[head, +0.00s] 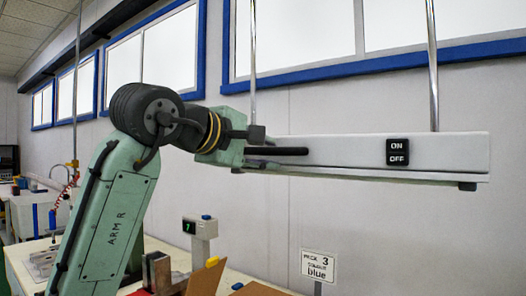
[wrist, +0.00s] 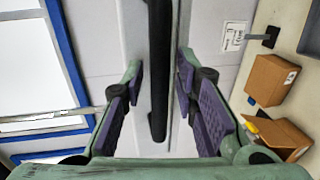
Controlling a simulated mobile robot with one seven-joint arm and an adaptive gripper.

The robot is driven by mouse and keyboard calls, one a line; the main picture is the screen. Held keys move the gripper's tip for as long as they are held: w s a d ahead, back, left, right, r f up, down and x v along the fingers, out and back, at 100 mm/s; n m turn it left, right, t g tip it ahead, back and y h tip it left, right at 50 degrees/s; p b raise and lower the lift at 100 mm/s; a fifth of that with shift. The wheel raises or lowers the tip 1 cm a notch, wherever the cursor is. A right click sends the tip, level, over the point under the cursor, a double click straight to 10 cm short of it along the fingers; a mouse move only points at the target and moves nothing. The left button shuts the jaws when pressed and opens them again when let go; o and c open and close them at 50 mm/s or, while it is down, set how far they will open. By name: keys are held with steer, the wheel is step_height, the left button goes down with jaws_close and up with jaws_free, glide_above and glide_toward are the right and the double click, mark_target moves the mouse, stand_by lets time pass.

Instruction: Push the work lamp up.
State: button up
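The work lamp (head: 340,152) is a long white bar hanging level on upright metal rods, with a black ON/OFF switch (head: 397,152) near its right end. A black bar handle (head: 285,151) is on its near face, towards the left. My gripper (head: 256,150) is at the handle's left part and hides the lamp's left end. In the wrist view the handle (wrist: 158,75) runs between the two purple-padded fingers of my gripper (wrist: 160,100), with a gap on each side. The lamp body (wrist: 133,30) lies beyond the handle. The fingers are open.
Below is a workbench (head: 160,246) with a grey device with a green display (head: 200,232), a cardboard box (head: 207,279) and a sign reading "blue" (head: 319,265). Windows with blue frames (head: 380,65) line the wall behind. Room above the lamp looks clear except for its rods.

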jaws_close()
stand_by(0.6)
